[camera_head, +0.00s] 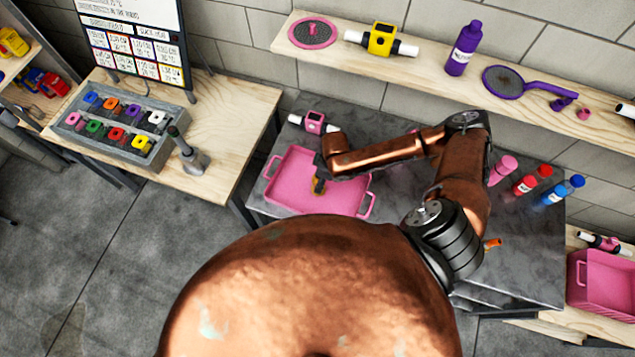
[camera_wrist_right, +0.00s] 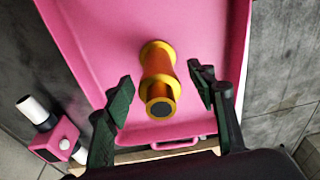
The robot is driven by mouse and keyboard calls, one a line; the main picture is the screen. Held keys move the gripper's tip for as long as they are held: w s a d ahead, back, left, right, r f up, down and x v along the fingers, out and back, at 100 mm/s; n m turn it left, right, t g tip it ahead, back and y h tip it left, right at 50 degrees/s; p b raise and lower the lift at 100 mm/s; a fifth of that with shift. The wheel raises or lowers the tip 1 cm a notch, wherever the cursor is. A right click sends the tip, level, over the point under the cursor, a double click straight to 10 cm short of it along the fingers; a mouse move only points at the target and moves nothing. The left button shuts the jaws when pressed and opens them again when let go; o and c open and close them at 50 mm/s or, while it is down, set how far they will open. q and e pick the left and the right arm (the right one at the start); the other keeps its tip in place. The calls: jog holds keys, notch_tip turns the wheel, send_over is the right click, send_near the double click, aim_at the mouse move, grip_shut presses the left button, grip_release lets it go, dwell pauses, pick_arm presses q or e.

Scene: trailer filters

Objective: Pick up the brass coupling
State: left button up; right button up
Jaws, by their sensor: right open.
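The brass coupling (camera_wrist_right: 159,68) is a gold and copper-coloured spool with flanged ends and a dark round end face. It rests in the pink tray (camera_wrist_right: 222,40) on the grey table. In the head view the pink tray (camera_head: 284,181) shows on the table, and the coupling is a small gold spot mostly hidden by my gripper. My right gripper (camera_wrist_right: 162,82) is open, with one dark finger on each side of the coupling and visible gaps to both. It also shows over the tray in the head view (camera_head: 318,185). My left gripper is not in view.
A pink device with white ends (camera_head: 314,122) lies behind the tray. Red (camera_head: 531,180) and blue (camera_head: 563,190) bottles stand at the table's right. A wall shelf (camera_head: 440,84) with tools runs behind. A side table with a grey sorting box (camera_head: 172,140) stands left.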

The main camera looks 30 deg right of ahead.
jog(key=f, duration=0.1)
jog(key=w+f, duration=0.1)
jog(key=f, duration=0.1)
jog(key=f+p, duration=0.1)
jog(key=shift+w+a+f, duration=0.15)
jog(key=shift+a, duration=0.15)
jog(key=shift+f, duration=0.6)
jog(key=shift+c, duration=0.2)
jog(key=c, duration=1.3)
